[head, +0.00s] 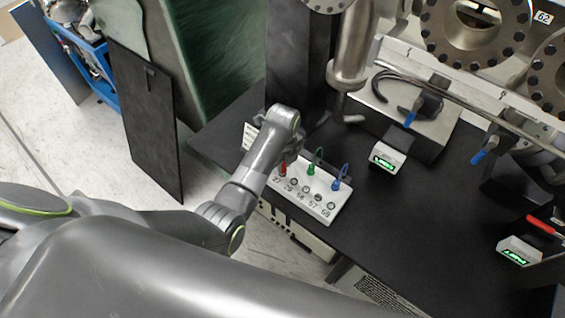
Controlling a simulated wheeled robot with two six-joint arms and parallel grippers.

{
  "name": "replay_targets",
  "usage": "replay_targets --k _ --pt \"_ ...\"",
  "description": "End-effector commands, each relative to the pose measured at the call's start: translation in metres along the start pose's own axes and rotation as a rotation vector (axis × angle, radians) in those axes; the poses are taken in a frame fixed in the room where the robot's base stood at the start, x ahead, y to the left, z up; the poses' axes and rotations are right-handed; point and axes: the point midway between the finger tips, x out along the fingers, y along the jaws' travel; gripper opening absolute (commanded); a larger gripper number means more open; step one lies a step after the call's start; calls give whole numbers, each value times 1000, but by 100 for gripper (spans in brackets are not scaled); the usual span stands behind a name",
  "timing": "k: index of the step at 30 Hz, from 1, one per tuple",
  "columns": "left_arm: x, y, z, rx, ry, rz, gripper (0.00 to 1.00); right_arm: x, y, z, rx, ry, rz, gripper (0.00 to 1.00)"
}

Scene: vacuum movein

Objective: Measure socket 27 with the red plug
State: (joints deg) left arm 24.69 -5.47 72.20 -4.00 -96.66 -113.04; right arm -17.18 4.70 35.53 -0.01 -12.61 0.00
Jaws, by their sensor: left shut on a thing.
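A white socket panel (297,209) with a row of numbered round sockets lies on the black table; the numbers 27, 29, 56, 57 and 59 read along its front. The red plug (283,170) is upright at the socket marked 27, at the left end of the row; I cannot tell how deep it sits. My left gripper (284,157) is above the red plug, shut on it, its fingers mostly hidden by my wrist. A green plug (311,170) and a blue plug (336,184), each with a cable loop, stand behind the row. My right gripper is not in view.
Two small meters with green displays, one near the middle (385,160) and one at the right (518,252), sit on the black table (400,235). Metal pipes and flanges (474,35) with blue-handled valves fill the back right. A black post (300,60) rises behind the panel.

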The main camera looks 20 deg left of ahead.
Motion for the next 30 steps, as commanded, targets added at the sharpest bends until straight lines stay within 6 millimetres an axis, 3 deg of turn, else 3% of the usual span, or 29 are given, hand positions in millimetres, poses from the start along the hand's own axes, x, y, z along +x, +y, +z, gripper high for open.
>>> replay_targets --k 30 --pt "9 0 0 0 0 0 0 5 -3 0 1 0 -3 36"
